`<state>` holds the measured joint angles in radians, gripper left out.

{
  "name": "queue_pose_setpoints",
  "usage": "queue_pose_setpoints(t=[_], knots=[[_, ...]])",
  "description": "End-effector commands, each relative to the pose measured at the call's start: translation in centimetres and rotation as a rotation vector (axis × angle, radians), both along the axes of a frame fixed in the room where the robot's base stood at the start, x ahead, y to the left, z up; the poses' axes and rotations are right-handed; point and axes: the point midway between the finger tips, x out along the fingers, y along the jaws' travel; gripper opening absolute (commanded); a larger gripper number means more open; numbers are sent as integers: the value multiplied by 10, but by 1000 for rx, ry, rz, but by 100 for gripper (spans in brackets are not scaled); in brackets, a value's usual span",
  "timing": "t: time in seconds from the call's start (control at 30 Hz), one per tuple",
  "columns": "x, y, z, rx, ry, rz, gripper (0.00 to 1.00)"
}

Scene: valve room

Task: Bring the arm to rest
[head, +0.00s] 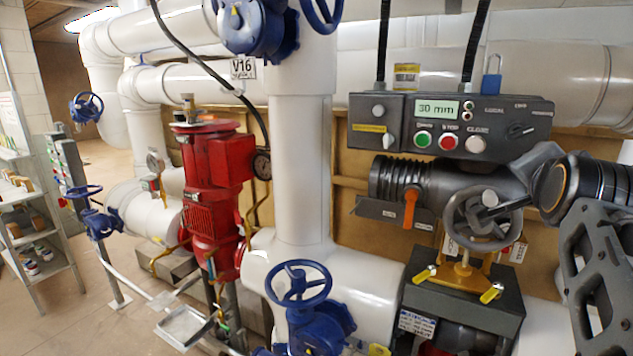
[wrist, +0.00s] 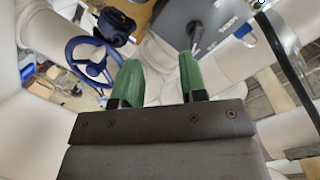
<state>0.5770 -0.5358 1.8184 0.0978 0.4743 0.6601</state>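My gripper (wrist: 158,82) shows in the wrist view as two green fingers standing apart, with nothing held between them. Beyond the fingertips are white pipework and a grey panel (wrist: 225,20) with a dark lever. In the head view I cannot make out the fingers. Dark grey arm parts of mine (head: 595,225) fill the right edge there.
A control box (head: 450,122) reading 30 mm hangs above a grey handwheel (head: 482,218). A red pump (head: 212,190), a white vertical pipe (head: 302,150) and a lower blue handwheel (head: 298,285) stand to its left. A shelf (head: 30,220) is far left, with open floor (head: 85,300) nearby.

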Motion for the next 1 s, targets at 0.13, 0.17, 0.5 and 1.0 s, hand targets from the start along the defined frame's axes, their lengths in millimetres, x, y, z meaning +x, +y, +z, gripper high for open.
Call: queue_pose_setpoints(t=[0.13, 0.17, 0.5, 1.0], knots=[[5, 24, -109, -85, 409, 164, 39], [5, 33, -130, -103, 485, 213, 39], [-46, 141, -308, -273, 1066, 785, 39], [-63, 185, -336, -347, 1119, 958, 39]])
